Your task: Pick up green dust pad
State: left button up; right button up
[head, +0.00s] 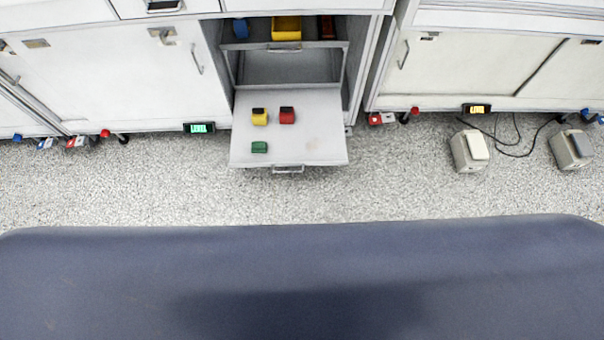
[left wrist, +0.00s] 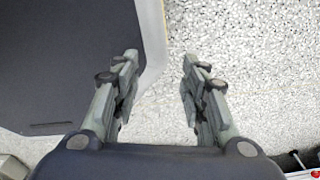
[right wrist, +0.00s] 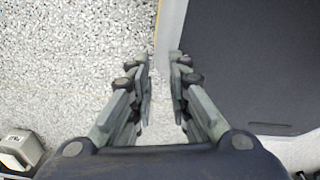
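A small green block, which looks like the green dust pad (head: 259,147), lies on the pulled-out white drawer front or shelf (head: 320,150), near its front left, in the head view. My left gripper (left wrist: 160,75) is open and empty above the speckled floor in the left wrist view. My right gripper (right wrist: 162,75) is open and empty, with a narrower gap between its fingers, in the right wrist view. Neither gripper shows in the head view, and neither wrist view shows the green pad.
A yellow block (head: 260,117) and a red block (head: 287,116) sit behind the green one. A yellow bin (head: 286,28) and a blue item (head: 241,28) stand inside the cabinet. Two beige pedals (head: 468,151) with cables lie on the floor at right. The floor before the shelf is clear.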

aim_at(258, 147)
jog(key=k+j, duration=0.15)
jog(key=k, duration=0.8)
